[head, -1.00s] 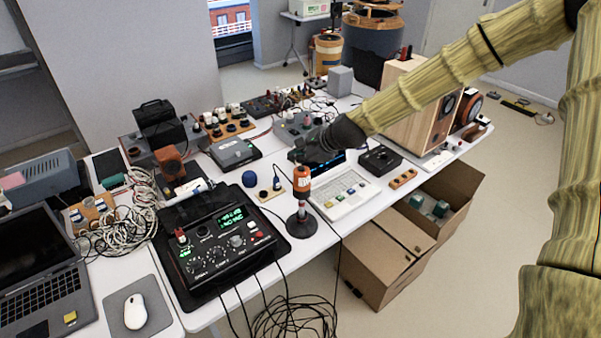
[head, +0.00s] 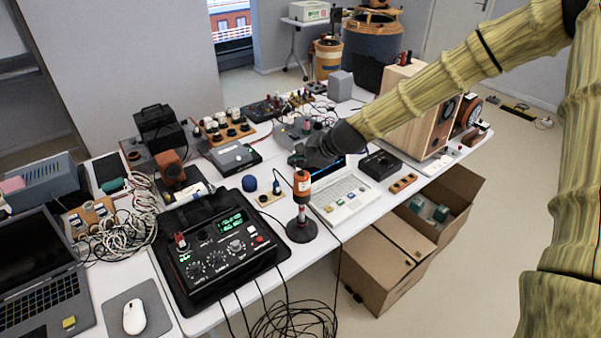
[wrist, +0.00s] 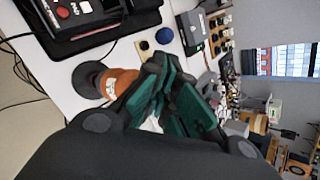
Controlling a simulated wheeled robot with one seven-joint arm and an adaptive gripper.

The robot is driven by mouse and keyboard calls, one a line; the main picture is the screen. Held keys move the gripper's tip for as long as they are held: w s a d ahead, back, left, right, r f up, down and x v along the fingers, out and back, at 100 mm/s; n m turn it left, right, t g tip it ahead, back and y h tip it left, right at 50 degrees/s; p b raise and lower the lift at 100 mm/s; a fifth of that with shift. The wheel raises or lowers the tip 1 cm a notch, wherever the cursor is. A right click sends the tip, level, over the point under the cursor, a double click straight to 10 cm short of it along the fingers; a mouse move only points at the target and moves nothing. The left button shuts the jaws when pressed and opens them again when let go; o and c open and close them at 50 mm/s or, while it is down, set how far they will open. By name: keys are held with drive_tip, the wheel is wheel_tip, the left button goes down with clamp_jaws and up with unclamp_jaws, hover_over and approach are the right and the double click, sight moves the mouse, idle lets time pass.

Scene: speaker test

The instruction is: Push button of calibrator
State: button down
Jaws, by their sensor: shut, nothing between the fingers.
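An orange cylinder (head: 302,184) stands upright on a dark round base at the front edge of the white table. A black instrument (head: 215,262) with a green display, knobs and a red button lies left of it. No label shows which one is the calibrator. My gripper (head: 298,159) is shut and empty, just above and behind the orange cylinder's top. In the wrist view the gripper (wrist: 168,100) has teal finger pads, and the orange cylinder (wrist: 117,80) is close beside one finger. I cannot tell whether they touch. The cylinder's button cannot be made out.
A white laptop (head: 346,203) stands right of the cylinder. A blue ball (head: 249,183) and a small wooden board (head: 266,198) are to its left. A wooden speaker (head: 418,110) stands at the back right. Cardboard boxes (head: 378,270) and loose black cables (head: 290,322) are on the floor in front.

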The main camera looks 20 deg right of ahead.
sight(299, 176)
drive_tip(key=shift+f, duration=0.15)
idle(0.3)
drive_tip(key=shift+f+b, duration=0.3)
drive_tip(key=shift+f, duration=0.05)
drive_tip(key=shift+f+b, duration=0.3)
drive_tip(key=shift+f, duration=0.15)
idle(0.9)
drive_tip(key=shift+r+p, duration=0.75)
drive_tip(key=shift+r, duration=0.2)
wheel_tip(299, 176, up, 6)
drive_tip(key=p, duration=0.4)
idle(0.4)
